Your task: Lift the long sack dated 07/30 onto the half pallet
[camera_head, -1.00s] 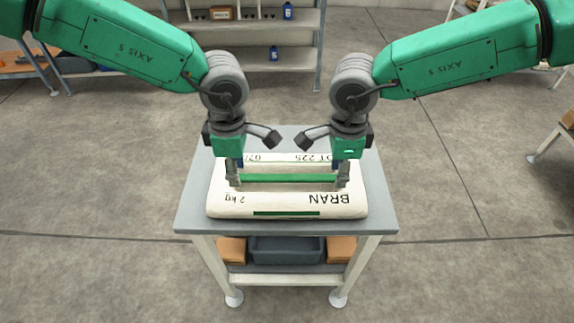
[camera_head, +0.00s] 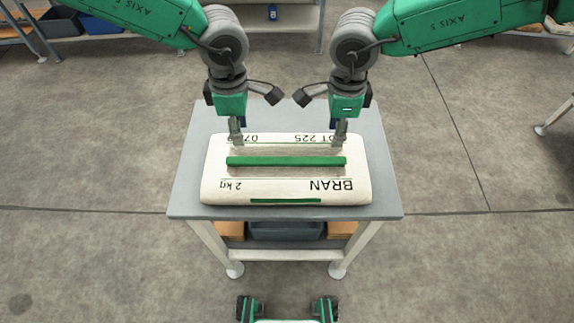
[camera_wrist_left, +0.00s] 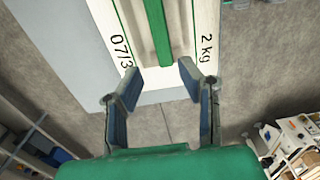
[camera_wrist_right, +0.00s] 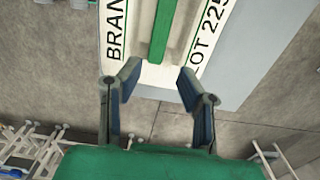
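The long white sack (camera_head: 285,185) lies flat on a grey table, its lettering upside down in the head view: BRAN, 2 kg, LOT 225 and a date. The left wrist view shows the date (camera_wrist_left: 122,51) as 07/3, its end cut off by a finger. A raised green strip (camera_head: 285,161) runs along the sack's middle. My left gripper (camera_head: 237,143) and my right gripper (camera_head: 340,143) are over the sack's two ends. Both are open and empty in the wrist views, their fingertips (camera_wrist_left: 158,72) (camera_wrist_right: 156,76) apart from the strip. I see no half pallet.
The table (camera_head: 185,195) has a bare margin around the sack. A dark bin (camera_head: 286,231) and brown boxes (camera_head: 342,229) stand on its lower shelf. Shelving (camera_head: 290,40) stands behind.

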